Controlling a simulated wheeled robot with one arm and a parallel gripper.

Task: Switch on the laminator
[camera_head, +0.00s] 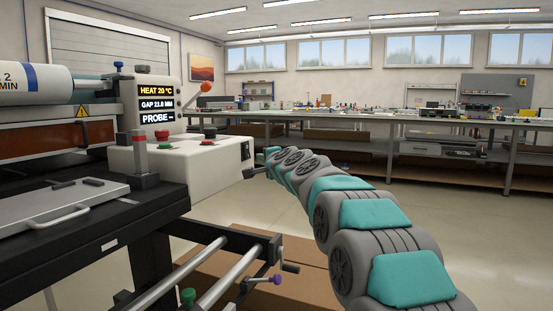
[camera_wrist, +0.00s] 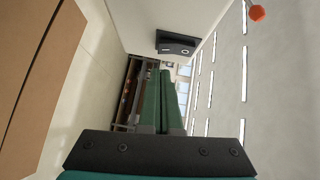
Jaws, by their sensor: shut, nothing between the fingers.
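The laminator (camera_head: 205,165) stands at the left, with a white control box and a lit display (camera_head: 157,104) reading HEAT 20 °C, GAP about 23.8 MM and PROBE –. A small black switch (camera_head: 245,150) sits on the box's right end face. In the wrist view the black rocker switch (camera_wrist: 178,43) shows a ring mark and a line mark; I cannot tell for certain which side is pressed. My gripper (camera_head: 249,173) is shut and empty, just right of and slightly below the switch. In the wrist view its green fingers (camera_wrist: 167,76) point toward the switch, apart from it.
Red and green buttons (camera_head: 208,132) sit on top of the box, and an orange-knobbed lever (camera_head: 206,87) rises behind. Rails and a crank (camera_head: 289,267) stick out at the front, above cardboard boxes (camera_head: 300,255). Long workbenches (camera_head: 400,125) stand behind. The floor at the right is clear.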

